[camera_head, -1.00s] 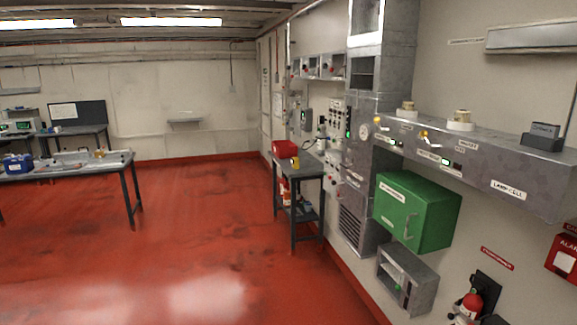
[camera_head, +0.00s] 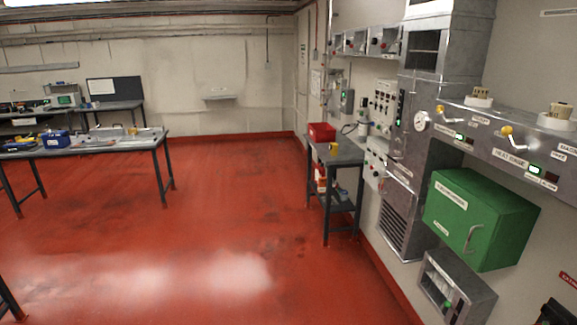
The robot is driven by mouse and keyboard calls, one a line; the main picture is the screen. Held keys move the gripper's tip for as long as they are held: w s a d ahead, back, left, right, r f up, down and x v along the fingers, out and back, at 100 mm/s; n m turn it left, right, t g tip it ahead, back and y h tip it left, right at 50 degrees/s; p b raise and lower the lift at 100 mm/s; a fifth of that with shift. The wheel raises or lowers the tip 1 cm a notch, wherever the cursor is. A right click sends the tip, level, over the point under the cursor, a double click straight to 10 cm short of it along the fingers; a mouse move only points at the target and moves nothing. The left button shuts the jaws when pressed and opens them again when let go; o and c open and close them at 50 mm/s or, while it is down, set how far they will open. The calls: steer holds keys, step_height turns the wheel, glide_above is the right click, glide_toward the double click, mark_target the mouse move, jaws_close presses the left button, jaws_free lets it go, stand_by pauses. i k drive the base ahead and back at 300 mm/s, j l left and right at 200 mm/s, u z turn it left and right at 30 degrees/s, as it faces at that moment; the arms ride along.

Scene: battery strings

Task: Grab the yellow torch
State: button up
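No object can be made out for certain as the yellow torch. A small yellow object (camera_head: 334,148) stands on the front part of the dark side table (camera_head: 345,157) at the right wall, but it is too small to tell what it is. Small yellow spots also show among the items on the long bench (camera_head: 100,148) at the left, also too small to identify. My gripper is not in view.
A red bin (camera_head: 321,132) sits on the side table. A blue box (camera_head: 55,139) is on the left bench. A green cabinet (camera_head: 478,218) and a grey box (camera_head: 456,288) jut from the right wall. The red floor (camera_head: 230,235) between is clear.

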mark_target(333, 147)
steer(key=i, duration=3.65)
steer(key=i+z, duration=0.15)
steer(key=i, duration=0.35)
steer(key=i+j+z, duration=0.1)
steer(key=i, duration=0.4)
steer(key=i+j+z, duration=0.15)
steer(key=i, duration=0.35)
